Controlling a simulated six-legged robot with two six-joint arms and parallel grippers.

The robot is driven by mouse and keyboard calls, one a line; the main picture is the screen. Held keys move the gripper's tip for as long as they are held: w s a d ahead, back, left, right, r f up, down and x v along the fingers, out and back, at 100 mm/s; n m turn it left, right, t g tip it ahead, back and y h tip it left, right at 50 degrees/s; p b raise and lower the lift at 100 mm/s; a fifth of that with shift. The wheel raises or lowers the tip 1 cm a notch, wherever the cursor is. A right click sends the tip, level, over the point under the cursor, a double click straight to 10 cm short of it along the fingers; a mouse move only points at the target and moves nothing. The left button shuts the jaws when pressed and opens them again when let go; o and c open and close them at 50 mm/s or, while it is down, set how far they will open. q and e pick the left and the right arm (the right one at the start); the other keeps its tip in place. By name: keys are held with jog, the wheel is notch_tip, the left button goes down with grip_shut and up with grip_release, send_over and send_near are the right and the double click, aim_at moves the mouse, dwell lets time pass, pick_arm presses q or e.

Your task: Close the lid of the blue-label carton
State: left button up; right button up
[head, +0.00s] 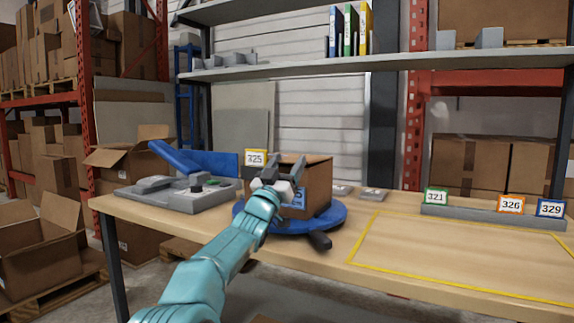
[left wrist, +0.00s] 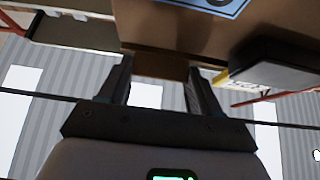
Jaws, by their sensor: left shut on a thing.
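The blue-label carton (head: 318,186) stands on a blue turntable (head: 333,217) on the table. Its blue label (head: 299,198) faces me, partly hidden by my gripper. My left gripper (head: 283,172) is at the carton's near left side, and its fingers are shut on a brown cardboard tab (left wrist: 160,67) in the left wrist view. The tab looks like part of the carton's lid. The carton wall (left wrist: 170,28) and the label's edge (left wrist: 215,5) show above the fingers there. How far the lid stands open is hard to tell. My right gripper is not in view.
A grey machine (head: 180,195) with a blue arm stands at the left, by a yellow 325 tag (head: 256,158). A yellow-outlined area (head: 450,255) at the right is clear. A grey rail (head: 470,215) carries number tags behind it. A shelf (head: 300,66) hangs above.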

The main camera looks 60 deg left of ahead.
pick_arm(q)
jog(key=o, duration=1.5)
jog(key=shift+w+f, duration=0.1)
jog(key=shift+f, duration=0.1)
jog(key=shift+r, duration=0.1)
jog(key=s+d+f, duration=0.1)
jog(key=s+d, duration=0.1)
jog(key=s, duration=0.2)
jog(key=s+d, duration=0.3)
jog(key=s, duration=0.2)
jog(key=s+d+f+b, duration=0.1)
jog(key=s+d, duration=0.1)
jog(key=s, duration=0.3)
jog(key=shift+s+d+f, duration=0.15)
jog(key=shift+d+f, duration=0.2)
jog(key=shift+d, duration=0.05)
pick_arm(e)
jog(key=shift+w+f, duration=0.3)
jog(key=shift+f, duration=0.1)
pick_arm(q)
jog(key=shift+s, duration=0.1)
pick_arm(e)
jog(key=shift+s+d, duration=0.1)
